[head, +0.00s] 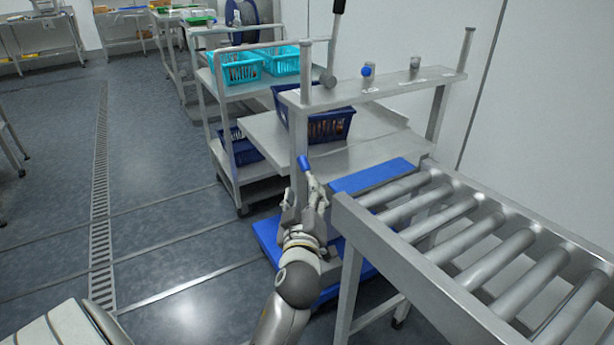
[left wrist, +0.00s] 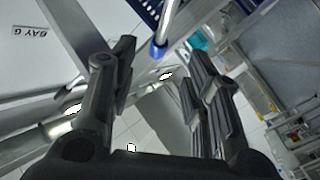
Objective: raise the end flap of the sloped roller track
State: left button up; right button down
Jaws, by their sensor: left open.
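The sloped roller track (head: 440,280) fills the right of the head view, with bare metal rollers between grey rails. A flat blue panel (head: 372,176) lies at its far end, seemingly the end flap; its exact tilt is hard to tell. A small blue-tipped grip (head: 305,163) shows just beyond my left gripper (head: 314,190). In the left wrist view my left gripper (left wrist: 160,75) is open, and the blue tip (left wrist: 158,50) of a metal bar appears between and beyond its fingers. I cannot tell whether they touch. My right gripper is out of view.
A grey bench with a raised shelf (head: 390,88) stands past the track, holding a dark blue basket (head: 330,125). A cart (head: 235,175) with teal baskets (head: 284,62) stands behind it. A blue base (head: 266,238) lies low beside my arm. The floor at left is clear.

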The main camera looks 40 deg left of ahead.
aim_at(307, 174)
pick_arm(q)
jog(key=x, duration=1)
jog(key=shift+f, duration=0.1)
jog(key=shift+c, duration=0.4)
grip_shut()
